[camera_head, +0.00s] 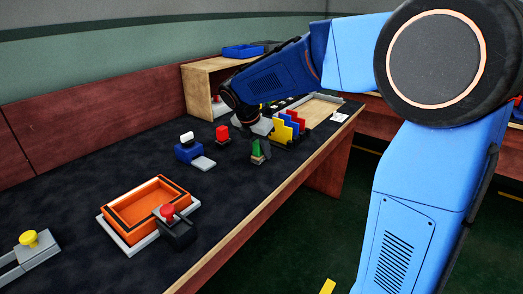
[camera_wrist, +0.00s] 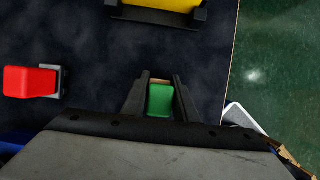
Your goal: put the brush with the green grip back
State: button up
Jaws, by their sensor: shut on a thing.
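The brush's green grip (camera_wrist: 160,101) sits between the two dark fingers of my gripper (camera_wrist: 152,95) in the wrist view, with a small tan strip at its far end. My gripper (camera_head: 261,152) is shut on it. In the head view the green grip (camera_head: 256,147) shows upright, with a pale piece under it, low near the table's front edge. I cannot tell whether it touches the table. The bristles are not clearly visible.
A rack with yellow, blue and red panels (camera_head: 283,132) stands just behind my gripper. A red-topped piece (camera_head: 222,132) and a blue block (camera_head: 188,152) stand to the left. An orange tray (camera_head: 121,205) lies farther left. Dark tabletop (camera_head: 215,200) between is clear.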

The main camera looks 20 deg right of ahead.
jog(key=o, duration=1)
jog(key=shift+f, duration=0.1)
jog(key=shift+o, duration=0.2)
jog(key=v, duration=1.1)
jog(key=s+d+m+y, duration=0.1)
jog(key=s+d+m, duration=0.3)
jog(key=s+m, duration=0.3)
jog(key=s+d+f+m+y, duration=0.1)
jog(key=s+f+m, duration=0.3)
jog(key=s+m, duration=0.2)
jog(key=s+d+f+m+t+y, duration=0.1)
jog(key=s+f+m, duration=0.3)
jog(key=s, duration=0.6)
jog(key=s+d+f+m+t, duration=0.1)
jog(key=s+d+f+m, duration=0.2)
jog(key=s+m, duration=0.5)
jog(key=shift+s+d+f+y, duration=0.15)
jog(key=shift+s+f+y, duration=0.2)
jog(key=shift+f+y, duration=0.05)
